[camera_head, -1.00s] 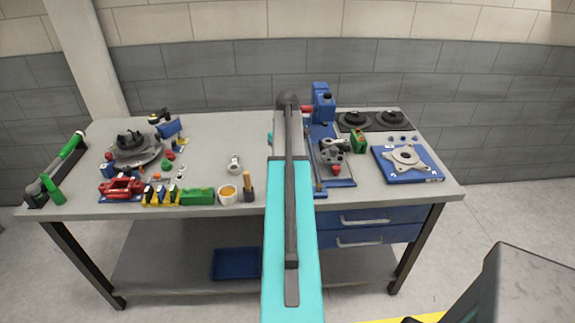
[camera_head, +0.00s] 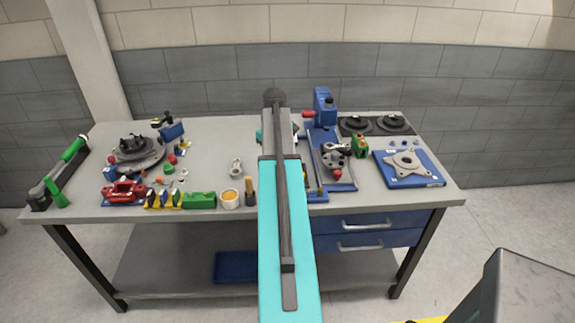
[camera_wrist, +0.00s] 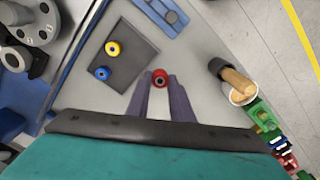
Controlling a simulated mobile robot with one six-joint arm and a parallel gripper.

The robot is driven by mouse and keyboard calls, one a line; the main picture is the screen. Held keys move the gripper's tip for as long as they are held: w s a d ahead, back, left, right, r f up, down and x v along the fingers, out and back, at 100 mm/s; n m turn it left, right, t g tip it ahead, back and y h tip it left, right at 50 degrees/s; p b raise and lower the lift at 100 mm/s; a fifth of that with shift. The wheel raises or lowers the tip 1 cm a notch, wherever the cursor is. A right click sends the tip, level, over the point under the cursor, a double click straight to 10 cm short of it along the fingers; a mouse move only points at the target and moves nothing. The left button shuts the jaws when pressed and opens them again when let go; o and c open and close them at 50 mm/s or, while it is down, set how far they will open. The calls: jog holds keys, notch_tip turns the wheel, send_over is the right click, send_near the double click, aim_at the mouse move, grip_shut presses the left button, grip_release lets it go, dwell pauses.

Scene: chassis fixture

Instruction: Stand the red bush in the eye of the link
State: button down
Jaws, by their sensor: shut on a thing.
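The red bush (camera_wrist: 159,78) is a small ring with a dark bore, seen end-on in the wrist view. My gripper (camera_wrist: 159,84) is shut on it, with one dark finger on each side. The bush appears above the bench surface; its exact height is unclear. The link (camera_head: 236,167) is a small pale metal part with a ring-shaped eye. It lies on the bench left of my arm in the head view. I cannot make it out in the wrist view. My arm hides the gripper and bush in the head view.
A grey pad (camera_wrist: 122,57) holds a yellow bush (camera_wrist: 112,48) and a blue bush (camera_wrist: 102,73). A wooden-handled tool (camera_head: 249,190) and a white cup (camera_head: 230,199) stand near the front edge. A blue fixture (camera_head: 345,184) stands right of my arm.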

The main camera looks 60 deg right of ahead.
jog(key=w+a+n+b, duration=0.1)
jog(key=w+a+n, duration=0.2)
jog(key=w+a, duration=0.8)
jog(key=w+a+n+b, duration=0.2)
jog(key=w+a, duration=0.5)
jog(key=a, duration=0.9)
jog(key=w+a+f+n+b, duration=0.1)
jog(key=w+a+n, duration=0.1)
jog(key=a, duration=1.2)
jog(key=w+a+f+n+b, duration=0.1)
jog(key=w+a+n, duration=0.1)
jog(key=a, duration=1.3)
jog(key=shift+a+f+n+b, duration=0.2)
jog(key=shift+n+b, duration=0.2)
jog(key=shift+n, duration=0.1)
jog(key=shift+w, duration=0.15)
